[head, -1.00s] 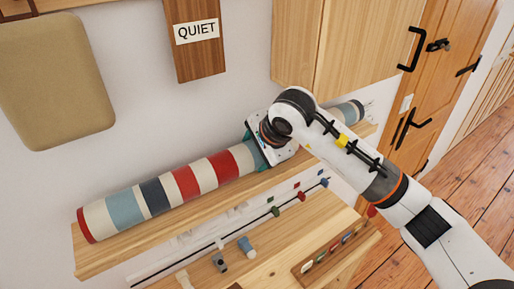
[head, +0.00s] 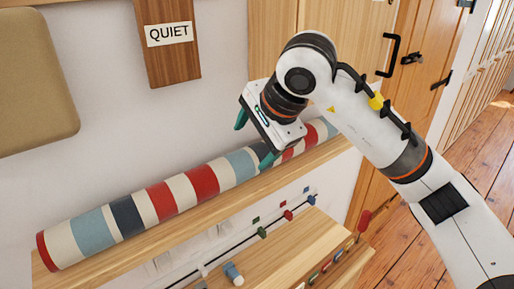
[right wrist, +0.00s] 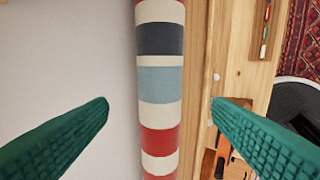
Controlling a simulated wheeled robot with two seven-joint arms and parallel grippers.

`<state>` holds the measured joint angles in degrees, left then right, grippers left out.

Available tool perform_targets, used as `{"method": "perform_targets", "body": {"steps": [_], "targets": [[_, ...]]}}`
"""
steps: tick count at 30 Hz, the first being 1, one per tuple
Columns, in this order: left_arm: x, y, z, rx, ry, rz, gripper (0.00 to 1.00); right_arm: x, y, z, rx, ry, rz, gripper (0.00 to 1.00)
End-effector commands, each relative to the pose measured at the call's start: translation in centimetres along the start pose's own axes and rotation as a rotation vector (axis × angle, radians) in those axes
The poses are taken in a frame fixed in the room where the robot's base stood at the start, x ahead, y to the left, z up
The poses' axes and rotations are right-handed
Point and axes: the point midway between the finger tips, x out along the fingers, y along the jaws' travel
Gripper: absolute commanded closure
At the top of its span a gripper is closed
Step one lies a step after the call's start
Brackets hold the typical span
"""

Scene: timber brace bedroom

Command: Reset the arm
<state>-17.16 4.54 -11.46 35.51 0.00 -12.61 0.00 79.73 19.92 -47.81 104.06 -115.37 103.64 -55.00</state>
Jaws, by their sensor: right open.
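My right gripper (head: 254,138) is open and empty above the long striped roll (head: 165,200). The roll is red, cream, blue and dark grey and lies along a wooden shelf (head: 150,243) against the wall. In the right wrist view the green fingers (right wrist: 160,112) stand wide apart, one on each side of the roll (right wrist: 160,85), with nothing between their tips gripped. My right arm comes in from the right and hides part of the roll and shelf. My left gripper is not in view.
Below the shelf is a wooden surface (head: 285,250) with a rod of small coloured pieces. A wooden cabinet (head: 270,40) and a QUIET sign (head: 168,35) are on the wall above. A door (head: 425,60) and open plank floor (head: 480,150) lie to the right.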

Motion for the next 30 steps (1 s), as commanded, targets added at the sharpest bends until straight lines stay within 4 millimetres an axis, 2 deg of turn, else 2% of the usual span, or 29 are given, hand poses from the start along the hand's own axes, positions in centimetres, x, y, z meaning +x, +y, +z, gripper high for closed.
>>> {"method": "perform_targets", "body": {"steps": [6,14,17,20,24,27,30], "targets": [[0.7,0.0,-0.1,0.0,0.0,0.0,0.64,-1.4,0.0,0.0,0.0,0.0,0.0,0.26],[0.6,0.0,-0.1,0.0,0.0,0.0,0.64,-1.5,0.0,0.0,0.001,0.001,0.0,0.26],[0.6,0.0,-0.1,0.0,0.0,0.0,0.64,-1.0,-0.1,-0.7,0.006,0.04,0.005,0.26],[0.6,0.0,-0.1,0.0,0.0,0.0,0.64,0.3,-0.6,-3.2,0.03,0.182,0.023,0.26],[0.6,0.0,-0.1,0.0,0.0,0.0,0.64,1.2,-1.5,-9.4,0.149,0.567,0.066,0.26],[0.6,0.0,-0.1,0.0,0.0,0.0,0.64,-0.1,-1.9,-13.3,0.303,0.884,0.09,0.26],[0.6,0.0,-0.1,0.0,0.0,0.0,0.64,-2.6,-1.8,-15.3,0.498,1.189,0.104,0.26]]}}
